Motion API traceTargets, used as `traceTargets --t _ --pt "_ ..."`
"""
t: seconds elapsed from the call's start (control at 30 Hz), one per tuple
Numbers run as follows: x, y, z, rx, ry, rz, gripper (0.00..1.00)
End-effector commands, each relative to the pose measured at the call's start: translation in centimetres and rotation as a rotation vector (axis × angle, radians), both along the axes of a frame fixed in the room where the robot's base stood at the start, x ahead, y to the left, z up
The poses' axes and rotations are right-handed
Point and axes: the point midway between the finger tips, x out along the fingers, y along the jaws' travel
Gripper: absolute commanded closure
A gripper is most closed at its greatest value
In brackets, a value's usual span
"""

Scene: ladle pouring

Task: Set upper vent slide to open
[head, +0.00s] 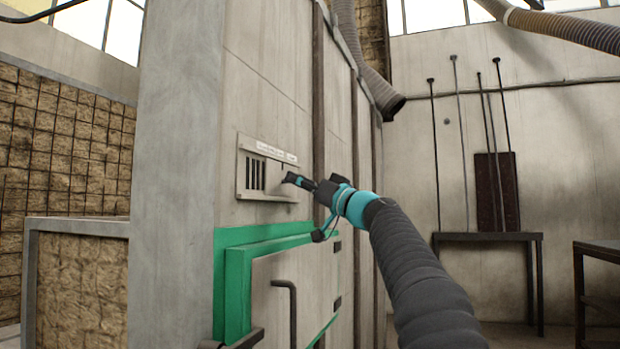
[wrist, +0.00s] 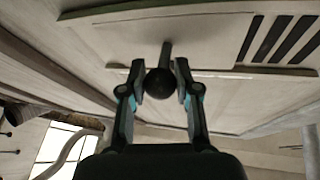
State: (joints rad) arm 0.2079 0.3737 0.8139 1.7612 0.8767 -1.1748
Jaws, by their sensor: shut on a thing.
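The upper vent (head: 268,170) is a pale framed plate on the tall grey cabinet. Several dark slots show uncovered at its left side in the head view; in the wrist view the slots (wrist: 280,40) are at the upper right. A round black knob (wrist: 159,83) on a short stem stands out from the slide plate. My gripper (head: 289,179) is at the right part of the vent, and in the wrist view its fingertips (wrist: 159,76) are on both sides of the knob, shut on it. In the head view my gripper hides the knob.
A green-framed door (head: 232,285) with a bent handle (head: 291,300) is below the vent. A label strip (head: 276,151) runs along the vent's top. A dark table (head: 490,237) and long rods (head: 462,130) are against the back wall. Floor at right is partly clear.

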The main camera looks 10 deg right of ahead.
Motion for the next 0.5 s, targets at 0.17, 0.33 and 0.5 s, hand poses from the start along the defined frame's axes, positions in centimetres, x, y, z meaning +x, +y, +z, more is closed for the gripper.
traceTargets --t 0.17,0.33,0.5 --pt "0.40 0.33 0.09 0.004 -0.001 0.004 1.00" --pt "0.44 0.21 0.08 0.006 0.000 0.001 1.00" --pt "0.43 0.20 0.06 0.005 0.001 0.002 0.43"
